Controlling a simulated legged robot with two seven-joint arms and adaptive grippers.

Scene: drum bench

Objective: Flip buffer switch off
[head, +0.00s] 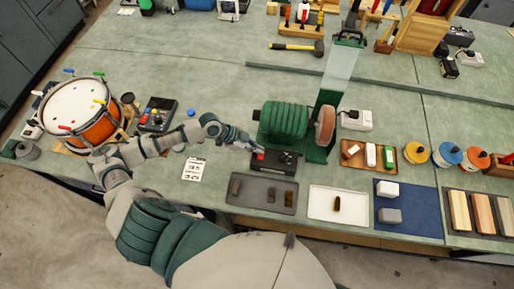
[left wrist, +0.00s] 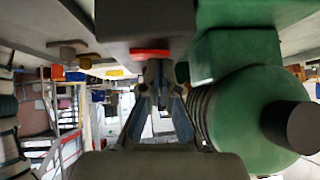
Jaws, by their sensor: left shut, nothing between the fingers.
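The buffer (head: 284,120) is a green ribbed motor with a tan wheel (head: 325,126) at its right end. In front of it sits a black switch box (head: 283,163) with a red switch (head: 260,155) at its left end. My left gripper (head: 251,147) comes in from the left, its fingertips by the red switch. In the left wrist view the shut, empty fingers (left wrist: 157,76) are just below the red switch (left wrist: 150,54) on the dark box (left wrist: 140,18). The green motor (left wrist: 245,105) fills the right side. I cannot tell whether the fingertips touch the switch. My right gripper is out of view.
A dark tray (head: 262,208) and a white tray (head: 320,215) lie in front of the box. An orange drum (head: 100,128) stands at the left. A clear shield (head: 341,62) rises behind the wheel.

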